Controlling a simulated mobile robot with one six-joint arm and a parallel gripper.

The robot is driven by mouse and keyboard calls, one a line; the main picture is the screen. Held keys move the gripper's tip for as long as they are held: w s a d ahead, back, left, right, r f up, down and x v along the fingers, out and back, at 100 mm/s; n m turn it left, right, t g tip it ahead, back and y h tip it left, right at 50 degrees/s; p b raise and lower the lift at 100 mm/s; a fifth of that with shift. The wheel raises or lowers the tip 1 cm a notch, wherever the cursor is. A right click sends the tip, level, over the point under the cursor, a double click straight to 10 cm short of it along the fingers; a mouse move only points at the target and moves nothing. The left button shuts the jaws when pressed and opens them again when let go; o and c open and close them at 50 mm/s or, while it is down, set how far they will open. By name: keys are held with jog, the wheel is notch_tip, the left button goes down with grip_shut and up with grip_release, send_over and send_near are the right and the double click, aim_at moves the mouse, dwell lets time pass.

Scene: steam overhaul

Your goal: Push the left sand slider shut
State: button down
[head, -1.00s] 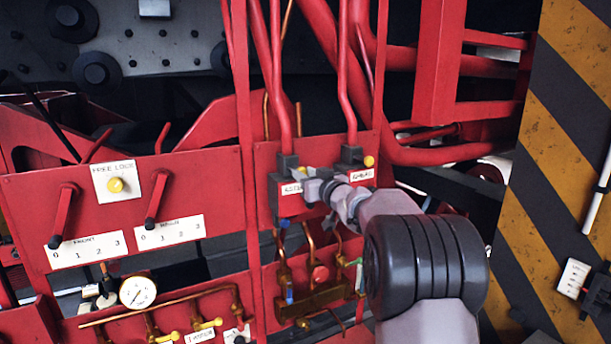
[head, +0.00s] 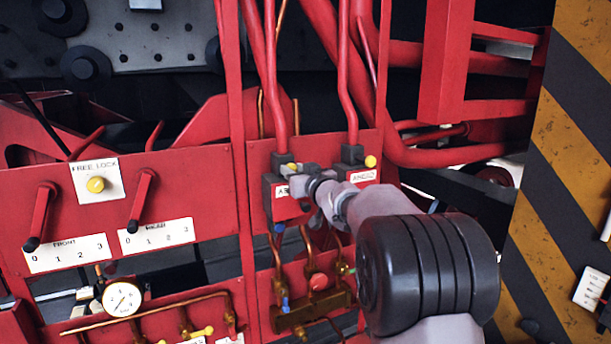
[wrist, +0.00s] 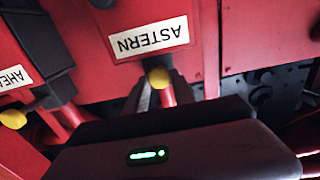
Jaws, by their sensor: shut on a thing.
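The left sand slider has a dark block (head: 283,160) above a partly hidden label and a yellow knob (head: 292,166). In the wrist view its label reads ASTERN (wrist: 149,39), upside down, and its yellow knob (wrist: 160,77) sits at my fingertips. My gripper (head: 299,186) is at this slider, shut on its knob; the fingers (wrist: 162,97) cover part of it. The right slider, labelled AHEAD (head: 363,176), has a yellow knob (head: 371,162) right of its block and stands clear of my gripper. How far the left slider stands open I cannot tell.
Red pipes (head: 348,80) rise above both sliders. Brass valves and pipes (head: 300,312) lie below. At left are two red levers (head: 140,200), a FREE LOCK button (head: 96,185) and a gauge (head: 122,299). A striped panel (head: 570,130) stands at right.

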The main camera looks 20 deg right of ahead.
jog(key=c, duration=1.1)
grip_release()
jog(key=shift+w, duration=0.1)
jog(key=shift+o, duration=0.2)
jog(key=s+b, duration=0.4)
jog(key=s, duration=1.3)
jog(key=shift+s+d, duration=0.25)
jog(key=shift+s, duration=0.05)
jog(key=s+a+f+m+g+h+b, duration=0.2)
jog(key=s+f+b, duration=0.2)
jog(key=f+b, duration=0.5)
jog(key=s+a+f+m+g+h+b, duration=0.15)
jog(key=s+f+b, duration=0.35)
jog(key=f, duration=0.6)
jog(key=s+a+f+m+g+h+b, duration=0.1)
jog(key=s+a+f+m+g+b, duration=0.15)
jog(key=f+b, duration=0.7)
jog(key=s+a+f+g+y+b, duration=0.2)
jog(key=s+a+f+b, duration=0.2)
jog(key=f, duration=0.5)
jog(key=s+a+f+g+y+b, duration=0.2)
jog(key=s+a+f+b, duration=0.3)
jog(key=s+f, duration=0.4)
jog(key=s+a+f+n+g+y+b, duration=0.1)
jog(key=s+a+f+b, duration=0.3)
jog(key=f, duration=0.7)
jog(key=shift+s+a+g+y, duration=0.45)
jog(key=shift+s+a+g, duration=0.15)
jog(key=shift+s+a, duration=0.6)
